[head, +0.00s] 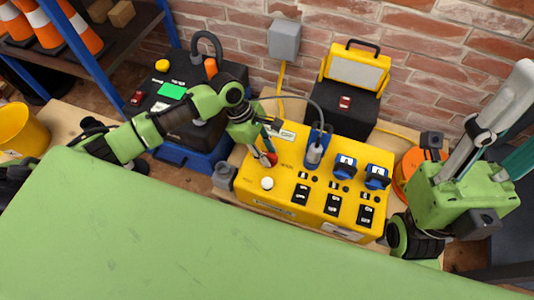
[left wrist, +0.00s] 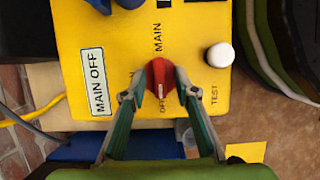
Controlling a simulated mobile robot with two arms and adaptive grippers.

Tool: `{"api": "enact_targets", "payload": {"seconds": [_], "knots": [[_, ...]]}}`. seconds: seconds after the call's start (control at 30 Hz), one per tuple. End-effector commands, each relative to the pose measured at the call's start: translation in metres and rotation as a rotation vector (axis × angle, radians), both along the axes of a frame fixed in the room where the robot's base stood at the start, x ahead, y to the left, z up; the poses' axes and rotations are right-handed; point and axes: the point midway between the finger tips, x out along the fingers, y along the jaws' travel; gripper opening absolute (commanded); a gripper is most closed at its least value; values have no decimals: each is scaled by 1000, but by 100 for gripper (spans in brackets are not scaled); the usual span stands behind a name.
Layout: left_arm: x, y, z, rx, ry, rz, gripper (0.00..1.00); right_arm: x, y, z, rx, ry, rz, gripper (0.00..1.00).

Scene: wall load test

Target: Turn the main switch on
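The red main switch (left wrist: 162,84) is a round knob on the yellow panel box (head: 315,205). In the left wrist view its white mark points down toward OFF, beside a MAIN OFF label (left wrist: 97,90). My left gripper (left wrist: 161,78) has its fingers on both sides of the knob, very close to it; I cannot tell whether they touch it. In the head view the left gripper (head: 264,148) reaches down to the box's left end, beside the red knob (head: 270,159). My right gripper (head: 510,120) is raised at the right edge, fingers apart and apparently empty, tips partly cut off.
A white test button (left wrist: 219,55) is close to the knob. Blue plugs (head: 345,167) and black switches (head: 333,204) fill the rest of the panel. A black unit with a green screen (head: 172,91) stands at left, and a yellow-lidded case (head: 354,70) behind.

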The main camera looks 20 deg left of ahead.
Motion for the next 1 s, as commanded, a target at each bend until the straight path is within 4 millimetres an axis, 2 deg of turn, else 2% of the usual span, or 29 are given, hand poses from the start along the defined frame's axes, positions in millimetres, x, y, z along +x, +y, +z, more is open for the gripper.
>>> {"api": "enact_targets", "payload": {"seconds": [0.23, 0.27, 0.3, 0.37, 0.7, 1.0], "knots": [[0, -1, 0, 0, 0, 0, 28, 0, 0, 0, 0, 0, 0, 40], [0, -1, 0, 0, 0, 0, 25, 0, 0, 0, 0, 0, 0, 40], [0, -1, 0, 0, 0, 0, 15, 0, 0, 0, 0, 0, 0, 40], [0, -1, 0, -1, 0, 0, 0, 0, 0, 0, 0, 0, 0, 40], [0, -1, 0, -1, 0, -2, 0, 0, 0, 2, 0, 0, 0, 40], [0, -2, 2, -3, 1, -18, 0, -1, 0, 14, 2, 2, 0, 40]]}}
